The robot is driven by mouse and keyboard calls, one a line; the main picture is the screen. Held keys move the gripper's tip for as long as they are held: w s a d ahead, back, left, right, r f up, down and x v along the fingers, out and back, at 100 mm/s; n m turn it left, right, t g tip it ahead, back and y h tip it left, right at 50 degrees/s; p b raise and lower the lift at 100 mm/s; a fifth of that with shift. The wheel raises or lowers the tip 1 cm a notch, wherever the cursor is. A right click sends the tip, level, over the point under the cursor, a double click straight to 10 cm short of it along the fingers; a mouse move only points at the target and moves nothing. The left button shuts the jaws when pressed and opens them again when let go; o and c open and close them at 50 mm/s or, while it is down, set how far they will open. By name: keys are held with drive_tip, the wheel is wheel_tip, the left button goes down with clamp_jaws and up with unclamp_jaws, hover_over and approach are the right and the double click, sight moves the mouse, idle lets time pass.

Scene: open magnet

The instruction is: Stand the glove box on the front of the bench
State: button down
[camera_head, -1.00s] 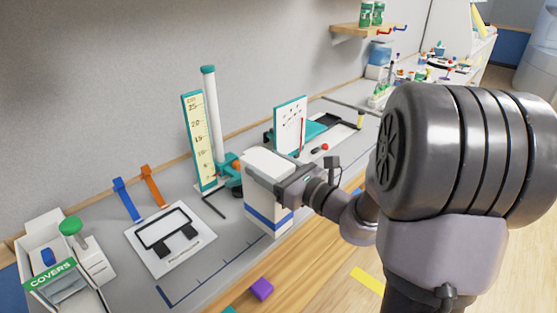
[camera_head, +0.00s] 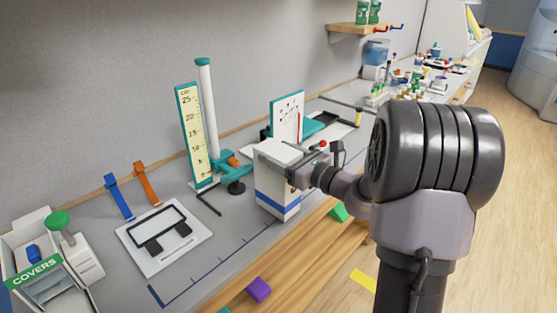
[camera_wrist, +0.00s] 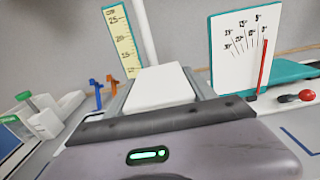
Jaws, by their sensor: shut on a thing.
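The glove box (camera_head: 272,187) is a white upright box with a blue band near its bottom. It stands or hangs at the front part of the grey bench (camera_head: 215,262); I cannot tell whether its base touches. My gripper (camera_head: 297,169) is shut on its upper part from the right. In the wrist view the white top of the box (camera_wrist: 160,86) sits between the jaws of my gripper (camera_wrist: 160,95). The lower part of the box is hidden there.
Behind the box stand a scale with a white column (camera_head: 208,120) and a white chart board (camera_head: 287,118). A white plate with a black frame (camera_head: 163,238) lies left, beside the COVERS tray (camera_head: 35,272). A purple block (camera_head: 259,289) lies on the wooden ledge (camera_head: 290,264).

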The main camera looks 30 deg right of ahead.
drive_tip(key=shift+f, duration=0.2)
drive_tip(key=c, duration=0.7)
unclamp_jaws()
drive_tip(key=o, duration=0.4)
drive_tip(key=shift+r, duration=0.15)
drive_tip(key=p+v, duration=0.2)
drive_tip(key=v, duration=1)
drive_tip(key=shift+p, duration=0.3)
